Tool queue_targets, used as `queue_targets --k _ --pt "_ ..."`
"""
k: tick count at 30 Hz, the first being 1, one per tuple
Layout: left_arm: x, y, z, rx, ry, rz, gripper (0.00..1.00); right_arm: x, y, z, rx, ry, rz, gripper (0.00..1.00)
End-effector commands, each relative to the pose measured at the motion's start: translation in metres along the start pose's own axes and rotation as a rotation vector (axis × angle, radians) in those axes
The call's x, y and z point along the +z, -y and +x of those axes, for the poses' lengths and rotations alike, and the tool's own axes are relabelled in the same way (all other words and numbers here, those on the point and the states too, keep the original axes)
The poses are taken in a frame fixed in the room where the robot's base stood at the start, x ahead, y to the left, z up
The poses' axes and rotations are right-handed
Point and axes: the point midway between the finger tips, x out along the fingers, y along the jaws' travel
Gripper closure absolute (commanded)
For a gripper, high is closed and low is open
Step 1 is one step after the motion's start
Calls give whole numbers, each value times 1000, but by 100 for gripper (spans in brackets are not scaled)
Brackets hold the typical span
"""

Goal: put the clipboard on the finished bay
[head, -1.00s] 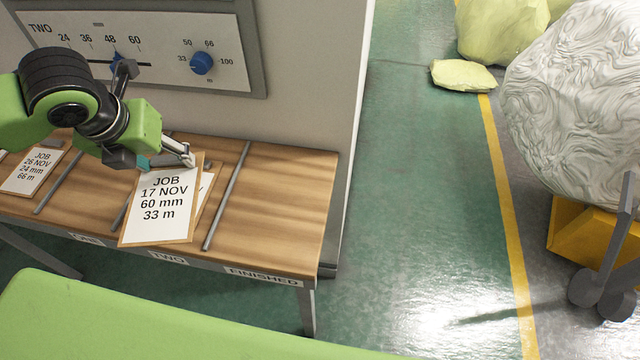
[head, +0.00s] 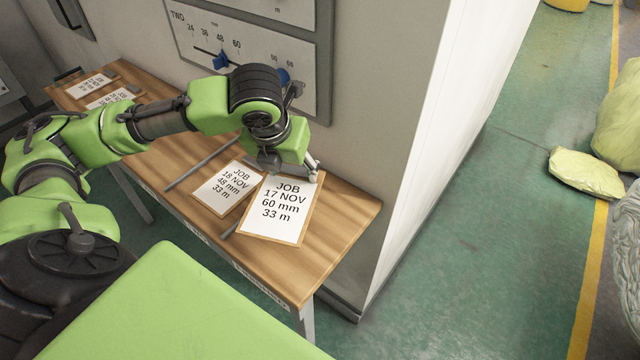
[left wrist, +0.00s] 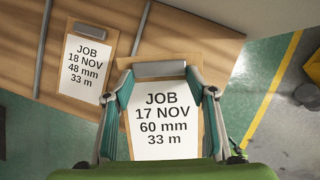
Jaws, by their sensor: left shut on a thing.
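The clipboard (head: 276,213) reading JOB 17 NOV, 60 mm, 33 m is in my left gripper (head: 289,170). The left wrist view shows the gripper (left wrist: 160,85) with its fingers on both sides of this clipboard (left wrist: 160,130), near its clip end. The finished bay (head: 335,219) is the bare wooden right end of the bench, with its label (head: 258,284) on the front edge. The clipboard is over the left part of this bay and hides part of the divider rod (head: 231,230). I cannot tell whether it touches the wood. My right gripper is out of view.
Another clipboard (head: 226,188), reading 18 NOV, 48 mm, lies just left in the bay beside it; it also shows in the left wrist view (left wrist: 86,65). More clipboards (head: 110,98) lie at the bench's far left. A machine panel (head: 255,35) rises behind.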

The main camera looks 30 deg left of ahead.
Motion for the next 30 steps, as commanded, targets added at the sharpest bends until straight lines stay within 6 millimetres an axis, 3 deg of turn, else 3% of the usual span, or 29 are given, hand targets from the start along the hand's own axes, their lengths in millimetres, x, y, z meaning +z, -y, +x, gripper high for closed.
queue_targets --k 3,9,19,24,30 --pt "15 19 19 -4 -4 1 73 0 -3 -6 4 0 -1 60" --pt "21 34 61 -2 -2 1 73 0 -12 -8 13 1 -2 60" --pt "26 45 88 -1 -2 1 73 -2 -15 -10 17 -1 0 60" --pt "15 44 110 1 -3 2 73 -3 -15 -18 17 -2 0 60" --pt "14 44 114 -1 1 2 73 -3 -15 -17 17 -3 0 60"
